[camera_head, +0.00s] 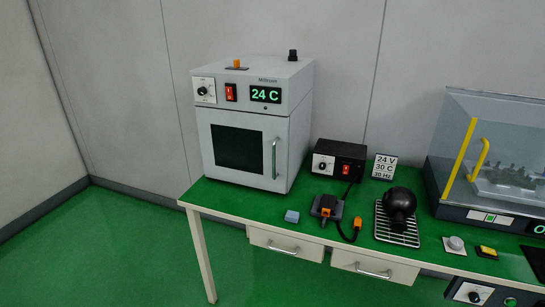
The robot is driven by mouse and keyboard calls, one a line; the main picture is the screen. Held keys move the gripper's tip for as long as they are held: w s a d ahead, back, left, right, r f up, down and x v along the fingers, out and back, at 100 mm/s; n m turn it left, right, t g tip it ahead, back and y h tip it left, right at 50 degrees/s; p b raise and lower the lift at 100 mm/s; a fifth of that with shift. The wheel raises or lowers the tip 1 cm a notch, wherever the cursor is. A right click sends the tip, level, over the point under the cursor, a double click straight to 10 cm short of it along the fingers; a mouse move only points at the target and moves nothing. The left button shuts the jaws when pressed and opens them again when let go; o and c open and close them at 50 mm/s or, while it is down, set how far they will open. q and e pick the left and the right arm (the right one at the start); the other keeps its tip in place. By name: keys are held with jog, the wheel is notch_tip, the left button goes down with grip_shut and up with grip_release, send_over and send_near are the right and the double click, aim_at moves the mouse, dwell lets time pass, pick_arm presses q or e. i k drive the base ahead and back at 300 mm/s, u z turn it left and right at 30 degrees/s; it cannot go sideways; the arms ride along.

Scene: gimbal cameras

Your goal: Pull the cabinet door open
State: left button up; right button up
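A white box-shaped cabinet (255,122) stands on the left part of a green-topped table, with a 24 C display, a dial and a red switch on its upper panel. Its front door (223,172) looks shut and has a dark square window (237,148). A vertical metal handle (274,158) is on the door's right side. Neither of my grippers shows in the head view, and nothing touches the handle.
A small blue block (292,216) lies in front. Floor left of the table is clear.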

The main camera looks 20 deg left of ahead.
aim_at(249, 149)
jog(key=z, duration=0.1)
jog(key=k, duration=0.35)
jog(key=u, duration=0.9)
jog(key=i, duration=0.75)
jog(key=z, duration=0.65)
jog(key=i, duration=0.6)
jog(key=z, duration=0.6)
